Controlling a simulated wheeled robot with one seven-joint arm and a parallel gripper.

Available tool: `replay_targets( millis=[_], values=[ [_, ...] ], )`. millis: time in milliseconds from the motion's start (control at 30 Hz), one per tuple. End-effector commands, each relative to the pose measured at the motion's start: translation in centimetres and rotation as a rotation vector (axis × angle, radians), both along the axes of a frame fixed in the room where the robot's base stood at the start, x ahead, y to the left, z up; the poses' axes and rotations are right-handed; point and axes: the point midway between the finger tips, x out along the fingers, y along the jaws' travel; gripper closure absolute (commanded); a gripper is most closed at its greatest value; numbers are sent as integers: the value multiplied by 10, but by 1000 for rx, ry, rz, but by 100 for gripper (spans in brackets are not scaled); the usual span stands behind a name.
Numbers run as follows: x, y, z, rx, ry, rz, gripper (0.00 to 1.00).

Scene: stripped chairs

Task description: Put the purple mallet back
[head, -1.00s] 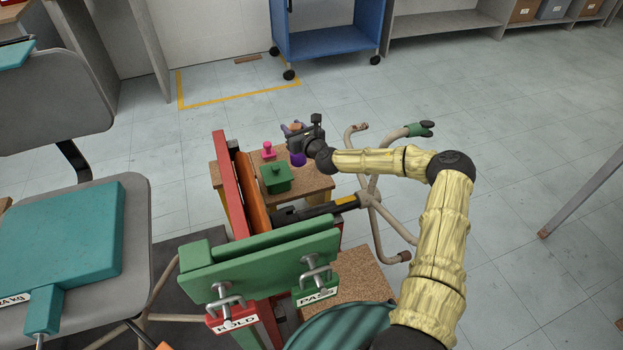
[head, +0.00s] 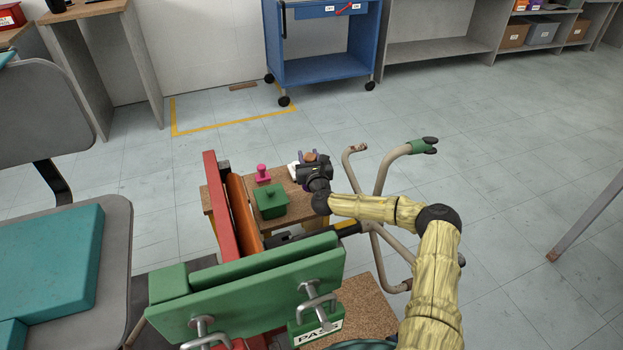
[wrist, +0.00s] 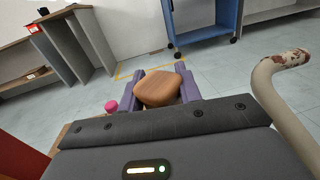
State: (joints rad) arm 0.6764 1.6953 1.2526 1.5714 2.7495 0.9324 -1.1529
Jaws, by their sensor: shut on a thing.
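My gripper (head: 313,157) is at the far right part of a small wooden-topped table (head: 294,204). It is shut on a rounded wooden piece (wrist: 160,88), which I take to be part of the purple mallet; it also shows as a small brown top in the head view (head: 311,156). In the wrist view the piece sits between my two purple fingers (wrist: 158,92). The purple head is hidden now behind my gripper. I cannot tell whether the mallet touches the tabletop.
A pink knobbed piece (head: 263,174) and a green lidded box (head: 270,203) stand on the table. A white piece (head: 294,170) shows beside my gripper. Red (head: 220,200) and green (head: 245,282) boards stand nearer. Bent chair legs (head: 385,170) are to the right.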

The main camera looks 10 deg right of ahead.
Motion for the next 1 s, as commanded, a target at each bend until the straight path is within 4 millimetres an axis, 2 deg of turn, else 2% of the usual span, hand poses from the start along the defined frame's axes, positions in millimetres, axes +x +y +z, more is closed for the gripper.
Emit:
replay_targets(
  millis=[33, 100, 433, 700, 900, 1000],
  values=[
    [0, -4, -11, 2, -1, -6, 100],
    [0, -7, -15, 0, -3, -9, 100],
    [0, -9, -16, -1, -3, -11, 100],
    [0, -7, -52, 0, -1, -10, 100],
    [0, 4, -51, -1, -3, 6, 100],
    [0, 3, -51, -1, -3, 5, 100]
  ],
)
